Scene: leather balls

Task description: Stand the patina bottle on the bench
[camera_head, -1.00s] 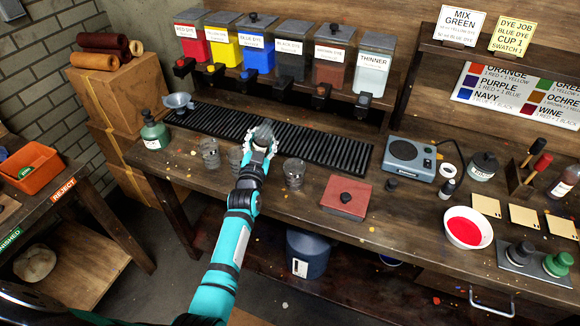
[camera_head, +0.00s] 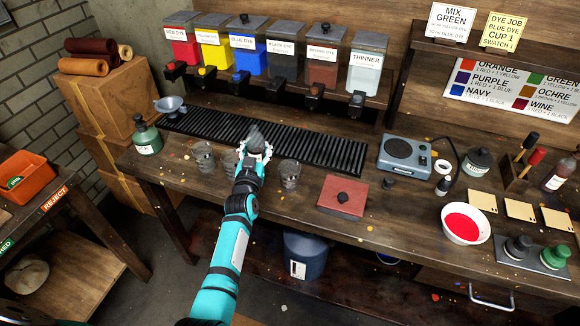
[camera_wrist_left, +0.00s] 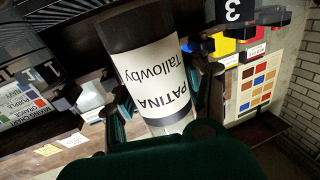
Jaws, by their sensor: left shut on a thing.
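My left gripper (camera_head: 254,152) is shut on the patina bottle, over the bench (camera_head: 330,168) between glass cups. In the left wrist view the bottle (camera_wrist_left: 155,75) is a cylinder with a white label reading "PATINA Tallowby" and a dark band at one end. Its lettering is upside down there, as is other lettering in that view. In the head view only a dark grey part of the bottle (camera_head: 255,138) shows above the fingers; the hand hides the rest. I cannot tell whether its base touches the bench. My right gripper is not in view.
Glass cups (camera_head: 203,158) (camera_head: 289,172) stand close on both sides of the gripper. A black ribbed drip mat (camera_head: 300,146) lies behind. A green bottle (camera_head: 146,136) is at left, a red-brown box (camera_head: 342,197) at right. Dye dispensers (camera_head: 283,62) line the back.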

